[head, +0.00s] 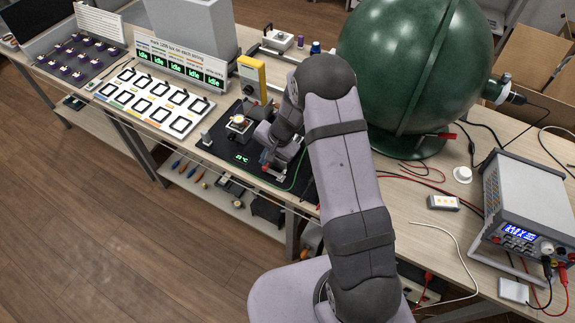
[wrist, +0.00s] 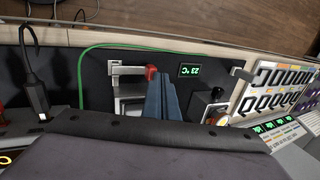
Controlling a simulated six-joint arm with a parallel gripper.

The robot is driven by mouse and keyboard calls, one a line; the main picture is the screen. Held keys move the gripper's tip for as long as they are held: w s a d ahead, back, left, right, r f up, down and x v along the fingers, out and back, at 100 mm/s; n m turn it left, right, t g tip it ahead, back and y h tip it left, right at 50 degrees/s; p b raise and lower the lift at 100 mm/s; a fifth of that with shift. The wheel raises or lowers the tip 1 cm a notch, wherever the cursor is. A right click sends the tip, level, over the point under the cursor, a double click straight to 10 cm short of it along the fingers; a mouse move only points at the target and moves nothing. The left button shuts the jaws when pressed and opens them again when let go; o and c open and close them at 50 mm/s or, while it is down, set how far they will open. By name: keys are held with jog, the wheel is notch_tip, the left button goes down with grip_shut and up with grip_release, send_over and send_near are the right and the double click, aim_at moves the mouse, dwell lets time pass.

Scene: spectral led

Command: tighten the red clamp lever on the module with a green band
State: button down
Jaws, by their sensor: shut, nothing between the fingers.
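In the wrist view the clamp lever's red end (wrist: 151,72) sits at the tip of a pale metal bar (wrist: 124,70). My gripper (wrist: 158,84) is shut and empty, its blue-grey fingers right beside the red end; I cannot tell if they touch. A pale block (wrist: 130,104) shows partly under the bar, the rest hidden by my gripper's body. No green band can be made out on it. In the head view my gripper (head: 272,158) is low over the black station, with the small red end (head: 264,157) at its left side.
A green temperature display (wrist: 190,71) and a green wire (wrist: 86,62) lie near the clamp. In the head view a tray of square frames (head: 150,98) is left, and a large green sphere (head: 395,75) stands behind right.

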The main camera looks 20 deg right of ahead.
aim_at(267, 166)
jog(key=shift+a+f, duration=0.2)
dwell(0.3)
jog(key=shift+f+b, duration=0.1)
jog(key=shift+b, duration=0.25)
jog(key=shift+s+d+f+b, duration=0.4)
jog(key=shift+s+d+b, duration=0.15)
jog(key=shift+s+b, duration=0.15)
jog(key=shift+r, duration=0.1)
jog(key=r+p, duration=0.1)
jog(key=r, duration=0.1)
jog(key=r+p, duration=0.1)
jog(key=r, duration=0.1)
jog(key=w+r+p, duration=0.1)
jog(key=p, duration=0.1)
jog(key=shift+a+r, duration=0.2)
jog(key=shift+r, duration=0.2)
notch_tip(267, 166, up, 9)
jog(key=b, duration=0.2)
